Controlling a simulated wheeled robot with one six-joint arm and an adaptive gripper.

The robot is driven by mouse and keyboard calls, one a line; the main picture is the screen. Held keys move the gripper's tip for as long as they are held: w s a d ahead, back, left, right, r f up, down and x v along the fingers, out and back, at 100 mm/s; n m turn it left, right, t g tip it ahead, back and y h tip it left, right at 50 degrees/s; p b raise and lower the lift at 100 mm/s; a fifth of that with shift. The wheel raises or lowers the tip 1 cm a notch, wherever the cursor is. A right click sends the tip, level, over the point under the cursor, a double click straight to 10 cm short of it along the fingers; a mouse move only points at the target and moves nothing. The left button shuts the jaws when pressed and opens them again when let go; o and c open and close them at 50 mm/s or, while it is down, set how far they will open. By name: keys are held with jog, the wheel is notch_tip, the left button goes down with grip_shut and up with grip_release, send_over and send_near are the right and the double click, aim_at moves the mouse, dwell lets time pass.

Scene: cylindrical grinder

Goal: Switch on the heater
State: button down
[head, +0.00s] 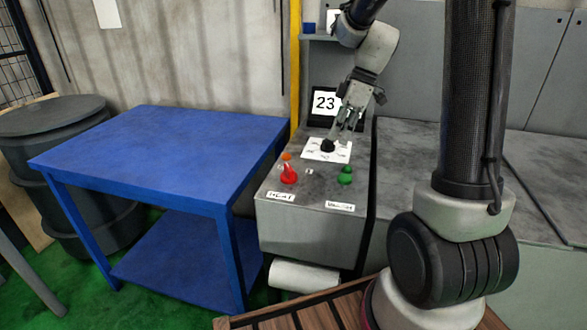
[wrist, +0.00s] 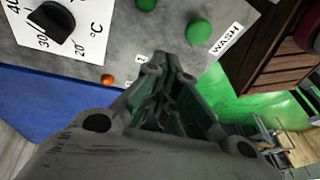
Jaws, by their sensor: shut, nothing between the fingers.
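The grey control panel (head: 310,226) carries a red switch (head: 289,177) above a label that seems to read HEAT (head: 281,197). A small orange lamp (head: 286,157) sits just behind the switch; it also shows in the wrist view (wrist: 107,80). My gripper (head: 343,128) is shut and empty, above the panel near the black knob (head: 328,145), behind and right of the red switch. In the wrist view my closed fingers (wrist: 173,64) point toward the panel, and the red switch is not visible there.
A green switch (head: 345,178) stands at right above the WASH label (head: 340,207). The knob sits on a white temperature scale (wrist: 92,28). A display (head: 325,103) reading 23 stands behind. A blue table (head: 160,150) adjoins at left, its top clear.

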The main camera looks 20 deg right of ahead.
aim_at(289, 173)
jog(key=shift+w+a+r+n, duration=0.15)
jog(key=shift+a+n, duration=0.1)
jog(key=shift+n, duration=0.65)
jog(key=shift+w+a+r+n, duration=0.1)
jog(key=shift+a+r+n, duration=0.1)
jog(key=shift+n, duration=0.7)
jog(key=shift+w+a+r+n, duration=0.1)
jog(key=shift+a+n, duration=0.15)
jog(key=shift+n, duration=0.65)
jog(key=x, duration=1)
jog(key=shift+a, duration=0.15)
jog(key=a, duration=0.2)
jog(key=shift+a+r, duration=0.1)
jog(key=shift+a, duration=0.85)
